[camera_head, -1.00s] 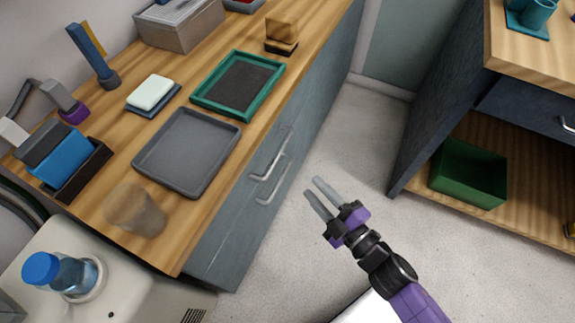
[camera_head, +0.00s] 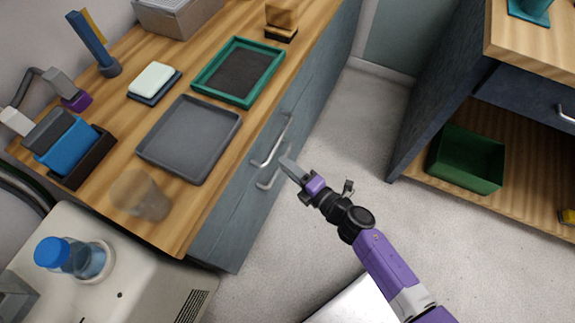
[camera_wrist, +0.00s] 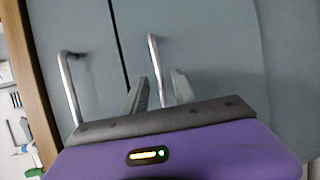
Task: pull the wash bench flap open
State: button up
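The wash bench front (camera_head: 240,207) is a grey-blue panelled face under the wooden top. It has two metal bar handles: an upper handle (camera_head: 274,142) and a lower handle (camera_head: 266,184). In the wrist view a dark seam separates the panels with the upper handle (camera_wrist: 69,88) and the lower handle (camera_wrist: 155,65). Both panels look closed. My gripper (camera_head: 287,165) is close to the front at the lower handle. In the wrist view its fingers (camera_wrist: 160,78) are apart, with the lower handle between them in the picture. I cannot tell whether they touch it.
The bench top holds a grey tray (camera_head: 158,176), a green-framed tray (camera_head: 250,97) and a glass (camera_head: 150,197) near the front edge. A bottle (camera_head: 80,258) stands on a white unit at lower left. A shelf unit with a green bin (camera_head: 466,160) is at right. Floor between is clear.

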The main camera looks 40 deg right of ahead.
jog(key=shift+w, duration=0.3)
grip_shut()
dwell(1.3)
